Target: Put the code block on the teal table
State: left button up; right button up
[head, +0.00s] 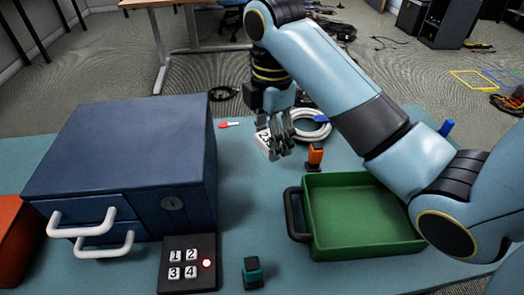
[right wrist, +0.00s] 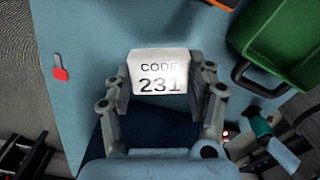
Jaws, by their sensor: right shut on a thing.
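The code block (right wrist: 158,70) is white with "CODE 231" printed on it in the right wrist view. My right gripper (right wrist: 160,88) is shut on it, one finger on each side. In the head view the block (head: 265,143) hangs from my right gripper (head: 278,138), tilted. It appears above the teal table (head: 250,190), between the blue cabinet and the orange item. Whether it touches the table is hard to tell. My left gripper does not show in the head view.
A blue cabinet (head: 130,150) with white handles stands left. A keypad (head: 188,263) and small teal item (head: 252,272) sit in front. A green tray (head: 365,215), orange item (head: 315,156), white cable coil (head: 312,128) and red key-like piece (head: 229,125) surround open table.

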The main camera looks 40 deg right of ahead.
aim_at(264, 163)
jog(key=shift+w+a+f, duration=0.35)
jog(key=shift+w+f, duration=0.05)
jog(key=shift+w, duration=0.1)
notch_tip(264, 163, down, 4)
jog(key=shift+b, duration=0.7)
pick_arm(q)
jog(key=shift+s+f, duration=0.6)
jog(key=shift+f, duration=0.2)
pick_arm(e)
jog(key=o, duration=1.1)
jog(key=shift+o, duration=0.2)
